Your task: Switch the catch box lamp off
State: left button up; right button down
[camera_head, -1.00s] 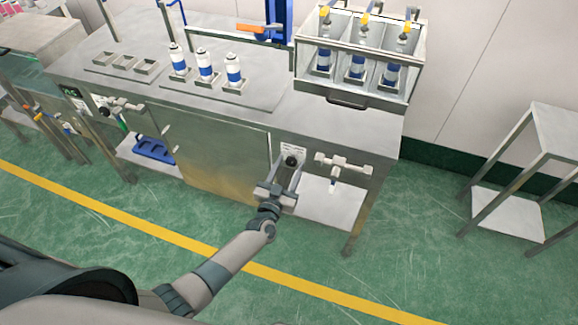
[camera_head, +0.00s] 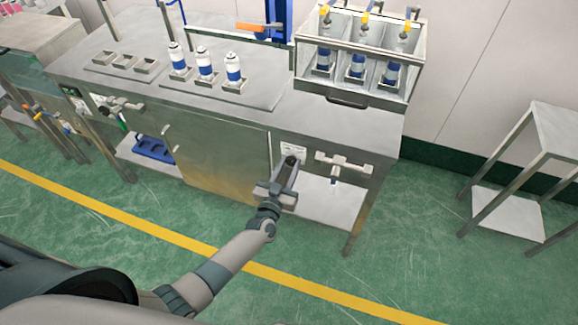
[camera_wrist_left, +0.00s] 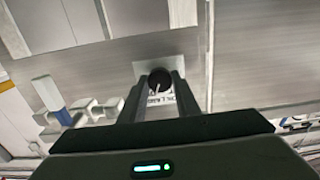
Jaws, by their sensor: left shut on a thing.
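A dark round knob (camera_wrist_left: 160,80) sits on a pale label plate (camera_wrist_left: 146,71) on the steel front of the bench. My left gripper (camera_head: 289,165) reaches up to it in the head view, and its two fingers are shut on the knob in the left wrist view. The fingers hide the knob's sides, and I cannot read which way it is turned. A clear-walled box (camera_head: 352,88) with several bottle-like units stands on the bench top above. I cannot tell whether any lamp in it is lit. My right gripper is not in view.
A pipe fitting with a tap (camera_head: 343,163) sticks out of the bench front just right of my left gripper. Three blue-and-white cans (camera_head: 204,66) stand on the bench top. A steel side table (camera_head: 555,130) stands at the right. The green floor in front is clear.

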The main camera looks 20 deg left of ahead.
pick_arm(q)
jog(key=n+b, duration=0.1)
jog(key=n, duration=0.2)
jog(key=shift+f+n, duration=0.15)
jog(key=shift+n, duration=0.15)
jog(key=shift+n+b, duration=0.4)
jog(key=shift+n, duration=0.1)
jog(key=n+b, duration=0.2)
jog(key=n, duration=0.3)
jog(key=shift+a, duration=0.1)
jog(key=shift+n, duration=0.8)
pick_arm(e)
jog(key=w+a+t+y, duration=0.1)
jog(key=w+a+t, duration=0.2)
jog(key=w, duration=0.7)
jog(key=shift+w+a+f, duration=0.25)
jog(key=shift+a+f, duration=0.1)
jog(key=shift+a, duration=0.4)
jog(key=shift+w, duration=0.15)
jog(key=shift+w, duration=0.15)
pick_arm(q)
jog(key=o, duration=1)
jog(key=shift+o, duration=0.2)
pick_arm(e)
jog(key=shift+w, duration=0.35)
